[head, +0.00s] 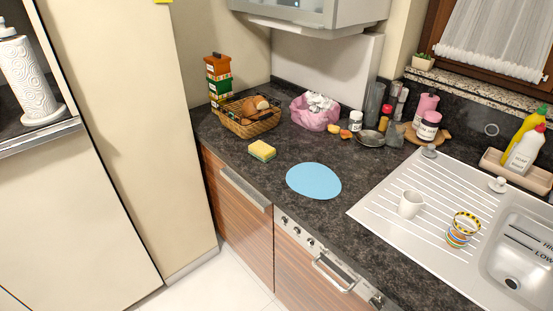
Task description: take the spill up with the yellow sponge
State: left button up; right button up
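A yellow sponge (262,153) with a green layer at its base lies on the dark speckled countertop (236,163), a little left of and behind the spill. The spill (314,181) is a flat light-blue oval near the counter's front edge. The sponge and the spill are apart, with bare counter between them. Neither of my grippers shows in the head view.
A wicker basket (250,122) and a pink bag (315,114) stand behind the sponge. Bottles and jars line the back. Right of the spill, a white mug (411,204) and a striped cup (462,228) stand on the sink's drainboard (385,224).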

aim_at(262, 151)
jog(key=z, duration=0.3)
jog(key=i+j+z, duration=0.15)
jog(key=j+z, duration=0.35)
jog(key=i+j+z, duration=0.1)
jog(key=j+z, duration=0.15)
jog(key=z, duration=0.2)
